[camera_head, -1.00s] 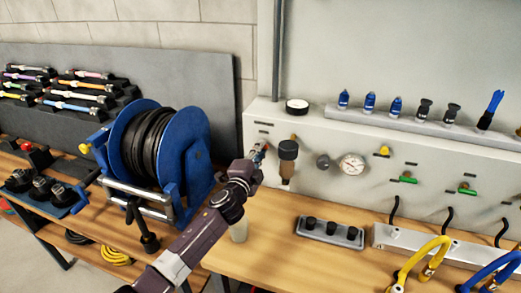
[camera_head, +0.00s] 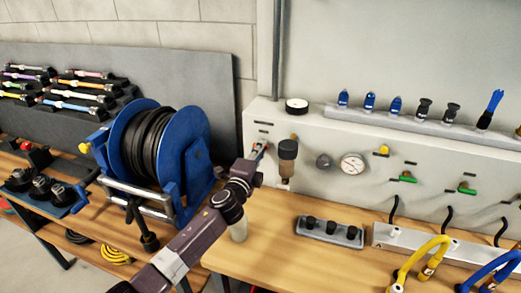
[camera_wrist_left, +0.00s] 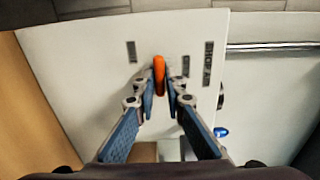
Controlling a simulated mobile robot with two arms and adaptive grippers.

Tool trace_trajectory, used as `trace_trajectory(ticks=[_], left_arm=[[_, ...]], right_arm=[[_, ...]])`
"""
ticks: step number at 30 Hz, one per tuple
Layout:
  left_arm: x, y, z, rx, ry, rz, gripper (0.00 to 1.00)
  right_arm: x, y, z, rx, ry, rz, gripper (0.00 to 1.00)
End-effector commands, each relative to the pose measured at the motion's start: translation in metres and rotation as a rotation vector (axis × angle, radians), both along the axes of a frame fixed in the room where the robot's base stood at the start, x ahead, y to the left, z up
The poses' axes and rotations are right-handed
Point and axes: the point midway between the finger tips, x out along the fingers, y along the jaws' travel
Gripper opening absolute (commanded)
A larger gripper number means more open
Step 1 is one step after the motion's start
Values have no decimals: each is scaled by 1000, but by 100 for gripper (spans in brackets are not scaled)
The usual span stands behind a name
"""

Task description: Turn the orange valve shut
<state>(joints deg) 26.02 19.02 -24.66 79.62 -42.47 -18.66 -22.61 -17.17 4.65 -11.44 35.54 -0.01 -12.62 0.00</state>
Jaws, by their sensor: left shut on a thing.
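The orange valve (camera_wrist_left: 159,72) is on the pale panel, and its handle stands roughly upright in the left wrist view. My left gripper (camera_wrist_left: 160,92) is shut on the handle, with one blue-padded finger on each side. In the head view my left gripper (camera_head: 257,154) reaches the left end of the panel, and it mostly hides the valve there. The valve's pipe body is hidden behind the fingers. My right gripper is not in view.
The blue hose reel (camera_head: 190,150) stands close to the left of my arm. A dark filter bowl (camera_head: 288,150) and a pressure gauge (camera_head: 353,163) are on the panel to the right. A black-knobbed block (camera_head: 330,231) lies on the wooden bench.

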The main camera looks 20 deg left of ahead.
Motion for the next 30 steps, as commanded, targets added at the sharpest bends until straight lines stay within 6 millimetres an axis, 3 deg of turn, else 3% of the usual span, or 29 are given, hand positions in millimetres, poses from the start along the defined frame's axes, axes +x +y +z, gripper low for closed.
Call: trace_trajectory(ticks=[1,2,6,17,23,30], left_arm=[[-1,-1,-3,0,4,-2,0],[-1,-1,-3,0,4,-2,14],[-1,-1,-2,-1,3,-1,27],[-5,0,-1,-1,1,-1,27],[-31,1,-2,1,2,-2,27],[-79,2,-2,-1,4,-2,27]], right_arm=[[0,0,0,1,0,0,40],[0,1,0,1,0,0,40],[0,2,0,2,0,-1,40],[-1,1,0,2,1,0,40],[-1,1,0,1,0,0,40],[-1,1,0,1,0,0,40]])
